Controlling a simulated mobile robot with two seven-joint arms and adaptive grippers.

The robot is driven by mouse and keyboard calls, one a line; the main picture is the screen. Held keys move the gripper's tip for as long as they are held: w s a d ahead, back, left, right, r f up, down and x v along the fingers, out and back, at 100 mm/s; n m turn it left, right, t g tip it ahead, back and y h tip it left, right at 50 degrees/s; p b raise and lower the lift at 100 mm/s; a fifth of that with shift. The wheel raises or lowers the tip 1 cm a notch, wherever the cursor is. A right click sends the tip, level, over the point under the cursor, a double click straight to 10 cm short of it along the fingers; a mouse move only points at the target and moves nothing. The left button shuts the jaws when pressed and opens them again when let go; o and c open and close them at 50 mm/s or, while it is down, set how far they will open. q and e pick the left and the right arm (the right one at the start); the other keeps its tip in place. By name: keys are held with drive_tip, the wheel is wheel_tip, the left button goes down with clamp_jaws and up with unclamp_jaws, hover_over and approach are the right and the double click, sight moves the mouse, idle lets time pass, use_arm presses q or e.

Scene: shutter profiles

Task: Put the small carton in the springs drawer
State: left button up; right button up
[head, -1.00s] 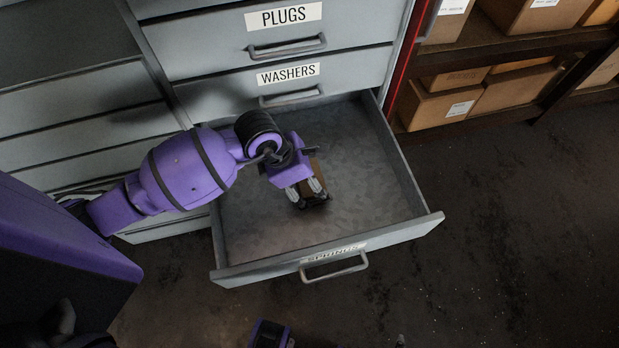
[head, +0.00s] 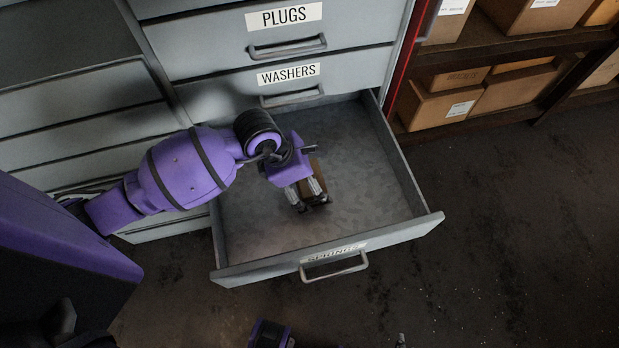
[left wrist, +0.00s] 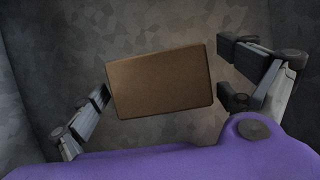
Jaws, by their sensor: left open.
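The springs drawer (head: 243,233) is pulled open, its label (head: 335,252) on the front panel above the handle. The small carton (head: 318,178) is a plain brown box inside the drawer, partly hidden by my left gripper in the head view. My left gripper (head: 311,205) reaches down into the drawer, with its fingers around the carton. In the left wrist view the carton (left wrist: 162,83) lies between the spread fingers, with a gap on the right and the left fingertip close to its edge. My left gripper is open. My right gripper (head: 270,333) shows only partly at the bottom edge.
The closed washers drawer (head: 350,72) and plugs drawer (head: 365,30) are above the open one. Shelves with cardboard boxes (head: 440,100) stand at the right. The dark floor (head: 500,230) in front is clear.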

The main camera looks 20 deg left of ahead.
use_arm(q)
drive_tip(key=v, duration=1.1)
drive_tip(key=shift+r+p, duration=0.3)
drive_tip(key=shift+p, duration=0.1)
